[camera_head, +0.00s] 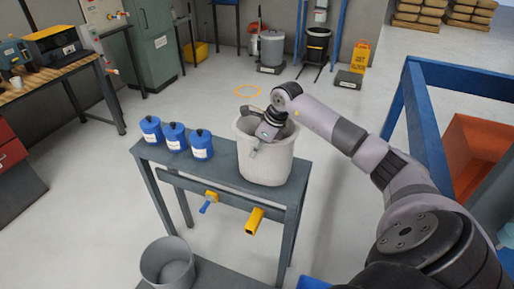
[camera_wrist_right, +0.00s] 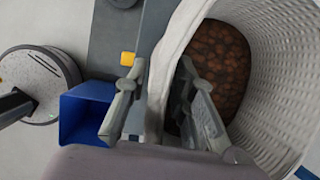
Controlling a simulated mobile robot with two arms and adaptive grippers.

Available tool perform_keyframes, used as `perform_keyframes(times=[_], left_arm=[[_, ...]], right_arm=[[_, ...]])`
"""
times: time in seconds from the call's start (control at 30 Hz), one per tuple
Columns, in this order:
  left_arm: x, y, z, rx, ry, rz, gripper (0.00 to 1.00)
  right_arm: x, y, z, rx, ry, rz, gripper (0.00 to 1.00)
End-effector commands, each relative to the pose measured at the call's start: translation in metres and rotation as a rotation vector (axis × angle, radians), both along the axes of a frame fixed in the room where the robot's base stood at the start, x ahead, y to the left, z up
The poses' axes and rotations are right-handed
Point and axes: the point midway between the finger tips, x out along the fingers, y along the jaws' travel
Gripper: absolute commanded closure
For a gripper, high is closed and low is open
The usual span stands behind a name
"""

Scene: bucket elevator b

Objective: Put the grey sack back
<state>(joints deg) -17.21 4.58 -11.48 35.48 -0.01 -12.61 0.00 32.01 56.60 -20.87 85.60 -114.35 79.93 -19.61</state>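The grey sack (camera_head: 263,160), pale, woven and open-topped, stands upright on the narrow grey table (camera_head: 225,172). My right gripper (camera_head: 268,128) is at the sack's upper rim, reaching down from the right. In the right wrist view, the sack (camera_wrist_right: 285,75) fills the right side, with brown lumpy contents inside. My right gripper (camera_wrist_right: 160,75) has its fingers apart, with the sack's wall between them: one finger outside, one inside. I see no clear pinch on the wall. My left gripper is in neither view.
Several blue canisters (camera_head: 174,137) stand left of the sack. A yellow handle (camera_head: 254,220) and a blue-and-yellow part (camera_head: 209,201) stick out from the table's front. A grey bucket (camera_head: 168,264) stands low in front. A blue frame (camera_head: 415,100) is at right; floor behind is open.

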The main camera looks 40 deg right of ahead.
Motion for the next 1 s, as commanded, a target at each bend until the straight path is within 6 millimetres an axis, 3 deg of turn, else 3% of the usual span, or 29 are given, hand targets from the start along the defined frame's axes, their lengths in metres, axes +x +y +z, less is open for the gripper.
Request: perform_keyframes(times=[0.37, 0.8, 1.0], left_arm=[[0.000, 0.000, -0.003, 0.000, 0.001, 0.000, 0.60], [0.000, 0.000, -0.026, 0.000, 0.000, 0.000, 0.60], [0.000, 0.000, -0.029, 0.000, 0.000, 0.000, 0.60]], right_arm=[[-0.002, -0.003, 0.007, -0.002, -0.004, -0.001, 0.75], [-0.033, -0.014, 0.086, -0.004, -0.005, -0.001, 0.75], [-0.041, -0.017, 0.107, -0.002, -0.001, -0.001, 0.75]])
